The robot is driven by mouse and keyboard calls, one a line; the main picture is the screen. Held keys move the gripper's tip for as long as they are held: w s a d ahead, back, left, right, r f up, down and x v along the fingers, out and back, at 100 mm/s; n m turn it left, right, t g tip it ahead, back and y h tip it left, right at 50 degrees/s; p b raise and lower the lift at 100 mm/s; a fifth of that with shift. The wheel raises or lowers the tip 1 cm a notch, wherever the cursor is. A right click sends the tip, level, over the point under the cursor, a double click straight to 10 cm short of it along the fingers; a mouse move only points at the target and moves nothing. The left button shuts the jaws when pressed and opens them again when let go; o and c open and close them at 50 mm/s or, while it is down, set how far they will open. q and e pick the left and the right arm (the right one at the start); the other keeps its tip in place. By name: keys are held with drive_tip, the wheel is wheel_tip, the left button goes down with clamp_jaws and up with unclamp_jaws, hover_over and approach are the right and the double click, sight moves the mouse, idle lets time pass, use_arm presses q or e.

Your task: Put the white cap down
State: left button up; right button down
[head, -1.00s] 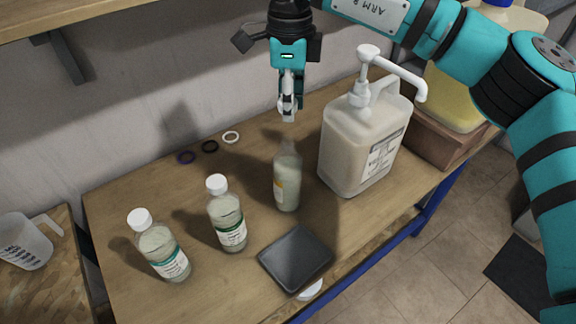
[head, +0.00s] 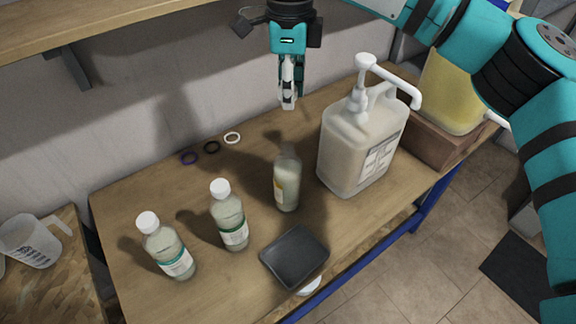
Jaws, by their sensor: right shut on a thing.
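My right gripper (head: 288,98) points down, above and behind the middle bottle. It is shut on the white cap (head: 288,101), which is small and mostly hidden between the fingers, so its edges are hard to tell. The middle bottle (head: 287,190) stands upright on the table without a cap, its clear neck apart from and below the fingertips. A dark square tray (head: 295,257) lies in front of it, and its surface looks empty. My left gripper is not in view.
Two white-capped bottles (head: 229,220) (head: 168,250) stand left on the wooden table (head: 130,205). A large pump jug (head: 350,150) stands close right.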

drive_tip(key=shift+r, duration=0.5)
drive_tip(key=shift+f, duration=0.1)
